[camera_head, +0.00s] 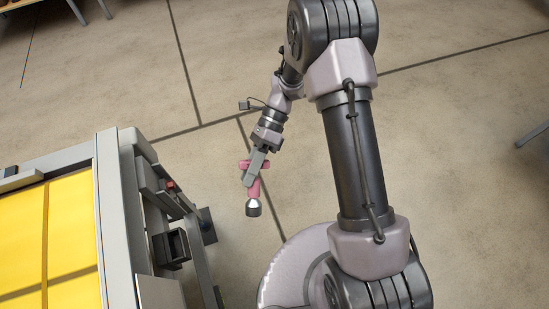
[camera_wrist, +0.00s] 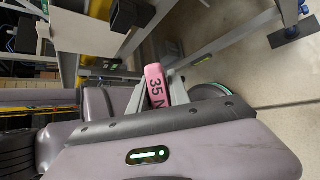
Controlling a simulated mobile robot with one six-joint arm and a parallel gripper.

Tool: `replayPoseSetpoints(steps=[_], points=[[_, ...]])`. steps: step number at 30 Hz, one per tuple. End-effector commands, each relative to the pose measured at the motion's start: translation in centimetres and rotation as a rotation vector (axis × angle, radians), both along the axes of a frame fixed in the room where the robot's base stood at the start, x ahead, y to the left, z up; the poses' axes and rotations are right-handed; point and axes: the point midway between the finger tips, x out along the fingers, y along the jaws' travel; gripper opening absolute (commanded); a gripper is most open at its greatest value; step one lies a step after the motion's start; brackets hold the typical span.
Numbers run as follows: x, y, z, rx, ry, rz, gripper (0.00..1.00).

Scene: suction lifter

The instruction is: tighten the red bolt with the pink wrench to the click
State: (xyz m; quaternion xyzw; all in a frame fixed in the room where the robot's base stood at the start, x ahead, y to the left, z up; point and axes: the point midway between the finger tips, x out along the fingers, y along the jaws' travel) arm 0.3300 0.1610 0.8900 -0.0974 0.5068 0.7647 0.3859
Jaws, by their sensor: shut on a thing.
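My gripper (camera_head: 256,165) is shut on the pink wrench (camera_head: 254,188) and holds it in the air, right of the grey frame. The wrench's dark and silver round end hangs lowest in the head view. In the wrist view the pink wrench (camera_wrist: 156,88) shows between the fingers, with "35 N" in dark print; the rest is hidden. A small red piece (camera_head: 170,185) on the frame's right side may be the red bolt; it is too small to be sure. The wrench is clear of it, with a gap between them.
The grey frame (camera_head: 112,205) with yellow panels (camera_head: 72,215) stands at the left. A black open box (camera_head: 171,246) and a dark foot plate (camera_head: 207,226) stick out at its right side. The floor (camera_head: 225,150) beyond my gripper is bare.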

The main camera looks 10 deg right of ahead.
Motion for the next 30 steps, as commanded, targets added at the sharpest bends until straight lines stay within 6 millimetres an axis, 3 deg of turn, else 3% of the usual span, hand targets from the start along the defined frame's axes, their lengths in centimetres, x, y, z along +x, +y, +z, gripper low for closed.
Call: replayPoseSetpoints(steps=[9, 15, 20, 30], points=[[2.4, 4.3, -1.5, 0.234, 0.418, -0.707, 0.00], [5.6, 4.9, -3.8, 0.461, 0.551, -1.018, 0.00], [6.8, 4.6, -4.7, 0.539, 0.572, -1.103, 0.00], [7.1, 4.4, -4.7, 0.547, 0.570, -1.111, 0.00]])
